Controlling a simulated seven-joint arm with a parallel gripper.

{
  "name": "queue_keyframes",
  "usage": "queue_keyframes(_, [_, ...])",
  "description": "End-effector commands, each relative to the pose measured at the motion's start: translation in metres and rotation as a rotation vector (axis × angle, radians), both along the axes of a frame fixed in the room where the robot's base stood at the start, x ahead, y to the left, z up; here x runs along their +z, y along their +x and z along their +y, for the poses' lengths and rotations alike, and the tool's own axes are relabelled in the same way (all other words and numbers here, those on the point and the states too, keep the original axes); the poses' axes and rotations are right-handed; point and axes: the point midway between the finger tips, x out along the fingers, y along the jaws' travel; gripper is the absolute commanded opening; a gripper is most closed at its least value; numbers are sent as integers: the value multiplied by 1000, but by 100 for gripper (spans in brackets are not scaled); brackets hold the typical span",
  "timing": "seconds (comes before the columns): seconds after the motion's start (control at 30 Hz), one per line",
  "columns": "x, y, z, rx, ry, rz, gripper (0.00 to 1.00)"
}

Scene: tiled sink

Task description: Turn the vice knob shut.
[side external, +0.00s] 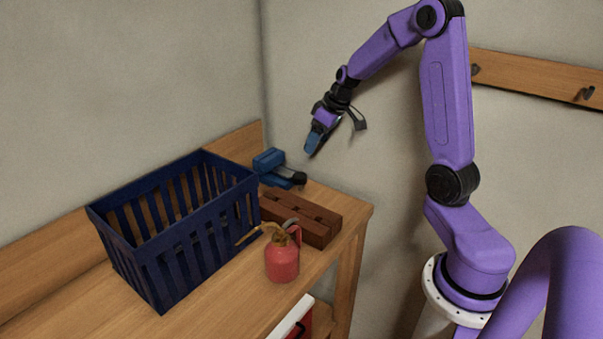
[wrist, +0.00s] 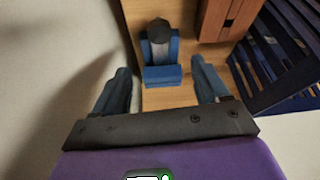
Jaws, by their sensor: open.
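A blue vice (side external: 268,160) sits at the far corner of the wooden bench, partly behind the crate in the side view. Its dark knob (side external: 297,178) faces the bench's right side. In the wrist view the vice (wrist: 162,75) stands ahead between my fingers, with the round dark knob (wrist: 159,31) at its far end. My gripper (side external: 311,150) is open and empty, above and to the right of the vice and apart from it. Its two blue fingers show in the wrist view (wrist: 162,88).
A navy slatted crate (side external: 190,240) stands on the bench (side external: 225,305) left of the vice. A brown wooden block (side external: 318,221) and a red oil can (side external: 282,262) are in front of the vice. A wall meets the bench behind. A rail with hooks (side external: 540,78) is on the right wall.

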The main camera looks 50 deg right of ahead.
Motion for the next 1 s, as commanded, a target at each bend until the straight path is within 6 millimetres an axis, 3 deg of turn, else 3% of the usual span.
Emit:
queue_keyframes(0.6, [-92,37,4,0,2,4,74])
queue_keyframes(1.0, [-125,51,6,-1,0,1,74])
